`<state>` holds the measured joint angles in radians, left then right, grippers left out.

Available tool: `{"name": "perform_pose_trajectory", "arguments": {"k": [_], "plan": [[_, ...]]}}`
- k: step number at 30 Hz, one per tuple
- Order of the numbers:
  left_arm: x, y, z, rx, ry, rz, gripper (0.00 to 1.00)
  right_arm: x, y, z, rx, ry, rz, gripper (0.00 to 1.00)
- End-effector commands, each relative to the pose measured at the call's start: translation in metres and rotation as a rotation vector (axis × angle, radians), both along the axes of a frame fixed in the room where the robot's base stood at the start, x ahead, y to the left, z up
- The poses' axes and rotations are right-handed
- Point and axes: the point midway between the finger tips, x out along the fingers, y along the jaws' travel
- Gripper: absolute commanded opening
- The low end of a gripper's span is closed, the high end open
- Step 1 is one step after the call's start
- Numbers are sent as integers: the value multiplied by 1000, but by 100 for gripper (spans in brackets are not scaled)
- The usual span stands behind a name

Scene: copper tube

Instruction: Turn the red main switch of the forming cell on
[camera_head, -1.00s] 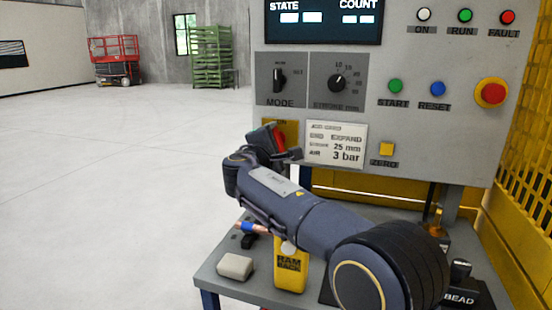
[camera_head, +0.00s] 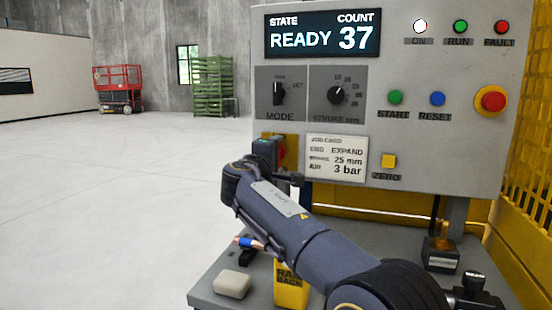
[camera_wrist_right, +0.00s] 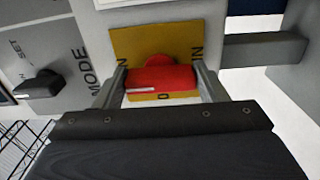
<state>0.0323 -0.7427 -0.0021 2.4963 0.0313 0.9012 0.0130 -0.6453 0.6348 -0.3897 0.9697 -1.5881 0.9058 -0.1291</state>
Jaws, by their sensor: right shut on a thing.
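The red main switch (camera_wrist_right: 158,79) sits on a yellow plate (camera_wrist_right: 184,31) of the forming cell's panel. In the right wrist view its red handle lies crosswise between my two fingers. My right gripper (camera_wrist_right: 160,84) is shut on this handle. In the head view the switch (camera_head: 281,151) is mostly hidden behind my right gripper and wrist. The display (camera_head: 322,32) reads READY and COUNT 37. The ON lamp (camera_head: 420,26) glows white. My left gripper is not in view.
The mode knob (camera_head: 279,91) and stroke knob (camera_head: 336,95) are above the switch. A copper tube with a blue band (camera_head: 249,243), a pale block (camera_head: 232,284) and a yellow RAM BACK piece (camera_head: 291,290) are on the bench below my forearm. Open floor lies left.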

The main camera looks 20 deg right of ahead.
Motion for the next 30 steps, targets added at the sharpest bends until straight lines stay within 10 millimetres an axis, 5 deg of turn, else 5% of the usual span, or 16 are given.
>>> {"name": "perform_pose_trajectory", "arguments": {"k": [5, 6, 11, 20, 30], "plan": [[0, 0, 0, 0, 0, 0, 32, 0, 0, -1, 5, 0, -1, 43], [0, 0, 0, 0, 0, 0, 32, 0, 0, -1, 5, 0, -1, 68], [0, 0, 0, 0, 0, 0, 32, 0, 0, -1, 3, 1, -1, 87], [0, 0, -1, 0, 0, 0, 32, -2, 1, -1, 2, 0, 0, 87], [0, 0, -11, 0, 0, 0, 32, -44, 31, -2, 2, 0, 4, 87]]}}
